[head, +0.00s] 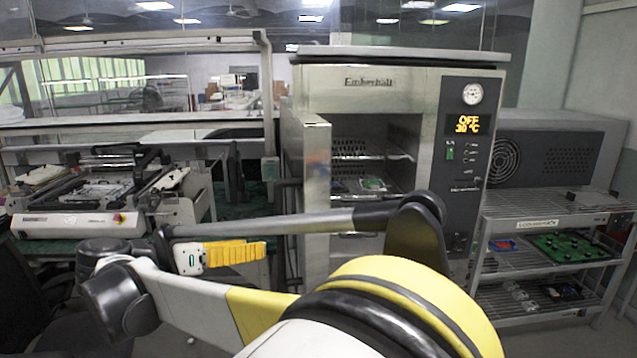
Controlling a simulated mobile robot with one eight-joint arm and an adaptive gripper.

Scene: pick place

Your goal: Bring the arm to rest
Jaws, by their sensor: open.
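My arm fills the lower middle of the head view and is folded back on itself. My gripper (262,250) is at the left, with a white body and yellow ribbed fingers pointing right. I see it from the side, so one finger largely covers the other. It is open, with nothing visible in it. It hangs below my grey arm tube, in front of the dark bench area and apart from the oven.
A steel oven (390,75) stands behind my arm, its door (305,185) open and boards on an inner shelf (365,188). Its display reads OFF, 30 °C. A printing machine (75,222) is at left. A wire rack (555,205) at right holds a green board (570,247).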

